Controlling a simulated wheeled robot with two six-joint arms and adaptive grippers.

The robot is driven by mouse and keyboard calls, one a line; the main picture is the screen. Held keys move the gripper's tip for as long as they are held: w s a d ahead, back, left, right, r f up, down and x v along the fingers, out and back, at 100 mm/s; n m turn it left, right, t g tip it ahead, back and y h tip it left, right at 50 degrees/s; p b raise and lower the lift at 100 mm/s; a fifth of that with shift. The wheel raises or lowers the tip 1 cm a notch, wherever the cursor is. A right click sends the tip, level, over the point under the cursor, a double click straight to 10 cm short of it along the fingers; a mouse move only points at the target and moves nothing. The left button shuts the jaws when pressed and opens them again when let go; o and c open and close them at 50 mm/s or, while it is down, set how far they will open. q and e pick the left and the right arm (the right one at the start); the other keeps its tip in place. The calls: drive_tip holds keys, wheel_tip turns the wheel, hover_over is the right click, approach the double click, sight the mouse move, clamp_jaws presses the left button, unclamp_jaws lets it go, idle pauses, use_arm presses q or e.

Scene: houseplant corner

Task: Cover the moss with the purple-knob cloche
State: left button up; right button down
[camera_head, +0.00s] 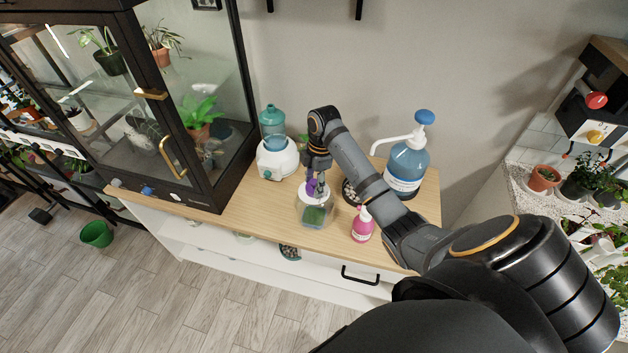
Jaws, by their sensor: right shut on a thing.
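My right gripper (314,178) points down over the wooden cabinet top and is shut on the purple knob (313,187) of the clear cloche (312,198). The cloche hangs upright below the fingers. The green moss (316,215) shows directly under or through the clear glass, near the front edge of the top. I cannot tell whether the cloche's rim rests around the moss or is a little above it. My left gripper is not in view.
A pink bottle (362,226) stands close to the right of the moss. A dark bowl of pebbles (350,191), partly behind my arm, and a blue pump bottle (408,165) are behind. A white humidifier (276,158) and a glass cabinet (190,120) stand left.

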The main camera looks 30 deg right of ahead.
drive_tip(key=shift+f, duration=0.3)
idle(0.4)
drive_tip(key=shift+f, duration=0.1)
idle(0.4)
drive_tip(key=shift+f, duration=1.05)
idle(0.4)
drive_tip(key=shift+f, duration=0.1)
drive_tip(key=c, duration=0.6)
unclamp_jaws()
drive_tip(key=shift+o, duration=0.5)
drive_tip(key=shift+f, duration=0.1)
